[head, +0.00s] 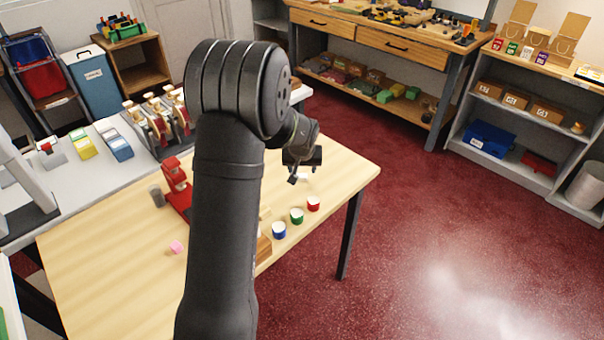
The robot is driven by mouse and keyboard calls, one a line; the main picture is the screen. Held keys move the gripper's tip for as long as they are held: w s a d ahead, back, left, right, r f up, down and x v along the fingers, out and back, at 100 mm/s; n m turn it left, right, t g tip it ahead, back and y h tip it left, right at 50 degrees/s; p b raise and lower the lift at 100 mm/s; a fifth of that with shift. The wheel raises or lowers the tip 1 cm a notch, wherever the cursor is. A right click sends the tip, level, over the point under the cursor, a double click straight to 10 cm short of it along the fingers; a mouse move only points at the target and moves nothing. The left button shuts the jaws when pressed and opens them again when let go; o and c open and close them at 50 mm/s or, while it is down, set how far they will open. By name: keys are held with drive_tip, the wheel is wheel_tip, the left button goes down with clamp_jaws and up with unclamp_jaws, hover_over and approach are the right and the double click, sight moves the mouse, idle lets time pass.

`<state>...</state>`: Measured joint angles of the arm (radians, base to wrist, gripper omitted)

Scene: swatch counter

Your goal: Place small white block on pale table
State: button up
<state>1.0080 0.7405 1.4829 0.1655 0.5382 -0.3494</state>
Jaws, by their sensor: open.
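The pale wooden table (105,275) stretches from lower left to the middle of the head view. My gripper (298,174) is over the table's far right part, pointing down, with its jaws open. A small white shape (305,178), which looks like the white block, shows just below and beside the fingers. It seems to rest on the table, though the gripper partly hides it, and I cannot tell whether the fingers touch it. My arm covers the middle of the table.
Blue (279,231), green (297,216) and red (313,204) cups stand along the right edge. A pink block (176,247), a grey cup (157,195) and a red device (177,185) are on the left. Bare tabletop lies at the front left and right of the gripper.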

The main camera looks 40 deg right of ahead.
sight(302, 179)
drive_tip(key=v, duration=0.6)
drive_tip(key=shift+f, duration=0.1)
drive_tip(key=x, duration=1.2)
drive_tip(key=shift+f, duration=0.3)
drive_tip(key=shift+w+d+r, duration=0.1)
drive_tip(key=shift+r, duration=1.3)
